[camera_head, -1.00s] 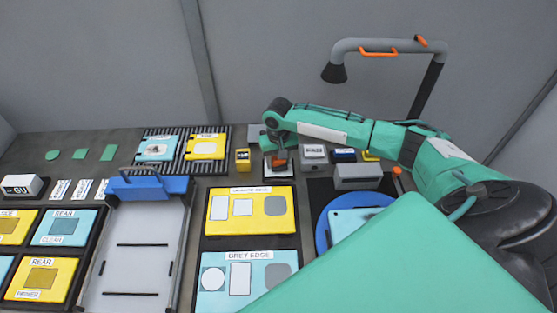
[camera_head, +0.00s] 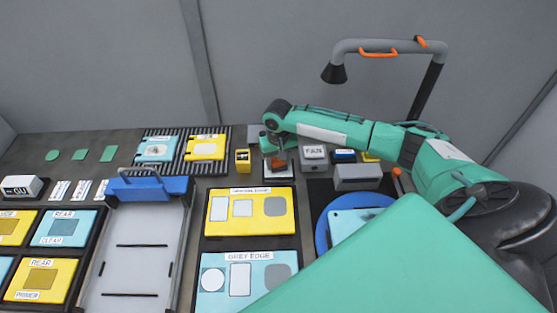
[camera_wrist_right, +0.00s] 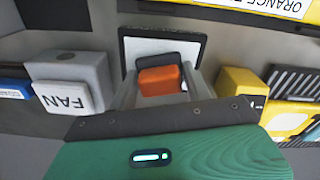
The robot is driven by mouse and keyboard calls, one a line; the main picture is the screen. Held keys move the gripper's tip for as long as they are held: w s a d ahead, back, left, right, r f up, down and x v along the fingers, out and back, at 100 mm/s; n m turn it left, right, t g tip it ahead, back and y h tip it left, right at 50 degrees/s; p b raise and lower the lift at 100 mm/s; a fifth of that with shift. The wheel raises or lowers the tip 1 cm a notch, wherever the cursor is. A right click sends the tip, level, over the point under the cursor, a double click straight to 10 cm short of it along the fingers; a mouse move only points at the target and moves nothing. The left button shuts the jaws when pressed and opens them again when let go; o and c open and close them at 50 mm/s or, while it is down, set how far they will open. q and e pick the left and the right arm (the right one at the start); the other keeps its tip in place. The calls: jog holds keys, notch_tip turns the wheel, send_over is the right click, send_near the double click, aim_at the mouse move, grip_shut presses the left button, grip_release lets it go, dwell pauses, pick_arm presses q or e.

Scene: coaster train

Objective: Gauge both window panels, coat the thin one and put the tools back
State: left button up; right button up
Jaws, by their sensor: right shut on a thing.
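My right gripper (camera_head: 277,156) is shut on an orange block with a dark top (camera_wrist_right: 160,80). The block is over a white pad with a dark border (camera_wrist_right: 190,48), which also shows in the head view (camera_head: 290,168). I cannot tell whether block and pad touch. A light-blue panel (camera_head: 157,157) and a yellow panel (camera_head: 205,153) lie on a black ribbed rack at the back. Another light-blue panel (camera_head: 345,222) lies on a blue round plate (camera_head: 321,236), partly hidden by my arm. A white device marked GU (camera_head: 20,186) is at the far left. My left gripper is out of view.
A grey FAN box (camera_head: 314,153) stands right of the gripper, and a small yellow box (camera_head: 243,158) left of it. A lamp (camera_head: 375,48) arches over the back right.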

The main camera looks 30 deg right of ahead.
jog(key=shift+f, duration=0.3)
jog(key=shift+s+f+p, duration=0.1)
jog(key=shift+f+p, duration=0.05)
jog(key=shift+p, duration=0.35)
dwell(2.3)
notch_tip(320, 180, up, 7)
jog(key=p, duration=0.8)
dwell(0.4)
dwell(0.4)
